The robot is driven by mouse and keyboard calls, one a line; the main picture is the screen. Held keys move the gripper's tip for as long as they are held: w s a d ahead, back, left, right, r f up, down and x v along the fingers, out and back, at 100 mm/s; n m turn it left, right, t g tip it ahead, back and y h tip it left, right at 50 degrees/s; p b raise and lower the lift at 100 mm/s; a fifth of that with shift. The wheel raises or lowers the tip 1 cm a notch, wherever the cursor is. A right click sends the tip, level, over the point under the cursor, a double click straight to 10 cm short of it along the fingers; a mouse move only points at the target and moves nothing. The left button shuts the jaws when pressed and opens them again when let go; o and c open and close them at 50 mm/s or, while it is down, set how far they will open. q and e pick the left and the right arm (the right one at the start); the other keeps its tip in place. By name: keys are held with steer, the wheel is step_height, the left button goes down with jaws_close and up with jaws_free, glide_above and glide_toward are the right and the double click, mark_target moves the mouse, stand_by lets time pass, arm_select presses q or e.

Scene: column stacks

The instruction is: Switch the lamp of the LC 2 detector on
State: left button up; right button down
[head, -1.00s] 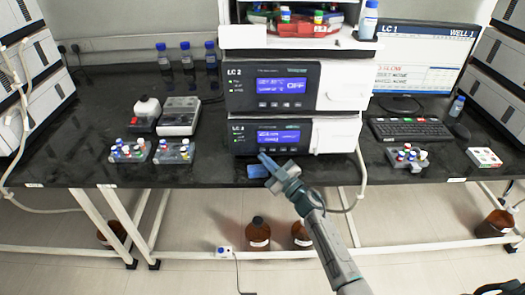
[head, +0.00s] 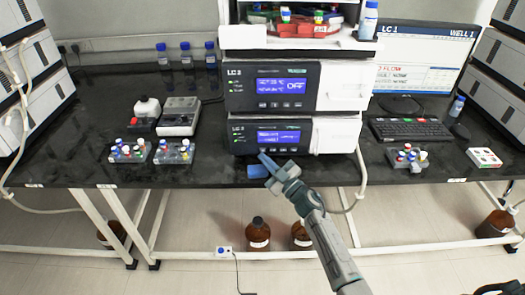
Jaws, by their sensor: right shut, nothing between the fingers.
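The LC 2 stack stands at the middle of the bench. Which module is the detector, I cannot tell for sure. My right gripper (head: 264,159) is shut and empty, its tip just in front of the lower module's bottom left, by its buttons. Contact cannot be told.
Vial racks (head: 174,152) and a grey device (head: 179,115) stand left of the stack. A keyboard (head: 410,130), an LC 1 monitor (head: 425,60) and another vial rack (head: 407,158) are to the right.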

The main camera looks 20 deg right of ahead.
steer(key=shift+w, duration=0.15)
stand_by(0.7)
steer(key=shift+w+d, duration=0.1)
steer(key=shift+w, duration=0.15)
steer(key=shift+w+d, duration=0.15)
steer(key=shift+w, duration=0.25)
stand_by(0.8)
steer(key=shift+s, duration=0.1)
steer(key=shift+s+a+f+p, duration=0.1)
steer(key=shift+s+a+p, duration=0.15)
steer(key=shift+s+p, duration=0.35)
steer(key=shift+s, duration=0.15)
